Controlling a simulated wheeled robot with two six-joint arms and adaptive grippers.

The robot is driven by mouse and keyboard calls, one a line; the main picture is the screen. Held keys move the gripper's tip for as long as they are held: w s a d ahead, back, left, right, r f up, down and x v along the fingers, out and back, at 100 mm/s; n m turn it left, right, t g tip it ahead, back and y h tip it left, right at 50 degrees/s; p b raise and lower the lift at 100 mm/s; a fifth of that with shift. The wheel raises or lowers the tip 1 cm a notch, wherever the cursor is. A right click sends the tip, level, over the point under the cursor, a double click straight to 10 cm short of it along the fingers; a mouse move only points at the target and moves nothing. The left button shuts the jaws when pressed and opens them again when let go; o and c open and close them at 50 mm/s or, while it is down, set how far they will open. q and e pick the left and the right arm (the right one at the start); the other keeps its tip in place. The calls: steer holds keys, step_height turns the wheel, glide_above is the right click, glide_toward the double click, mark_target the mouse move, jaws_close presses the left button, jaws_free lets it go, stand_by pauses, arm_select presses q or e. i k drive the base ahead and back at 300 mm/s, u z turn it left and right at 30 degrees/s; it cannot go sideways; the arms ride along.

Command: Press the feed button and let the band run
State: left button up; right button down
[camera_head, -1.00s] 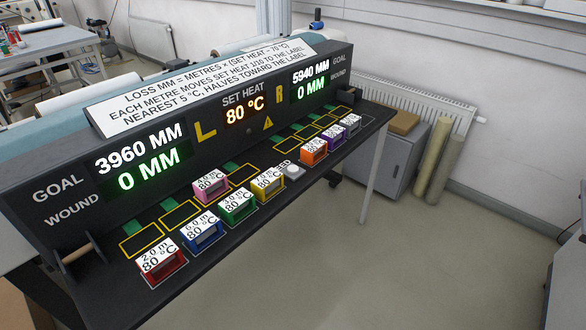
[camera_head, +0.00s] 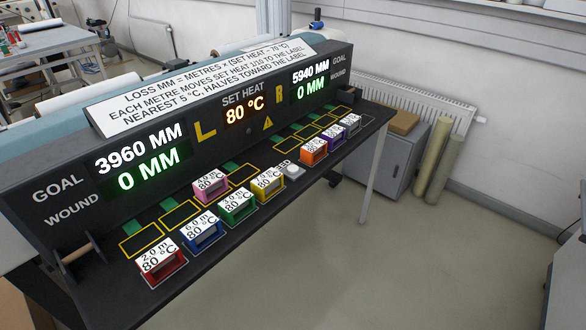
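The white feed button (camera_head: 293,171) sits on the black bench (camera_head: 215,250) between the yellow block and the orange block, its label partly hidden. The panel's left display (camera_head: 140,160) reads goal 3960 MM, wound 0 MM. The right display (camera_head: 310,82) reads goal 5940 MM, wound 0 MM. The set heat display (camera_head: 243,108) reads 80 °C. A pink block (camera_head: 210,186) stands in the outlined slot row. Red (camera_head: 162,260), blue (camera_head: 202,231), green (camera_head: 238,205), yellow (camera_head: 268,185), orange (camera_head: 314,150) and purple (camera_head: 336,134) blocks stand along the front. Neither gripper is in view.
A sign (camera_head: 205,85) with a loss formula lies on top of the panel. Several yellow-outlined slots (camera_head: 180,215) are empty. A grey cabinet (camera_head: 390,165), a radiator (camera_head: 430,100) and brown rolls (camera_head: 435,165) stand behind at right. The floor at right is clear.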

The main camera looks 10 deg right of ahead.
mark_target(292, 170)
steer(key=z, duration=1.95)
steer(key=i, duration=1.5)
steer(key=u, duration=4)
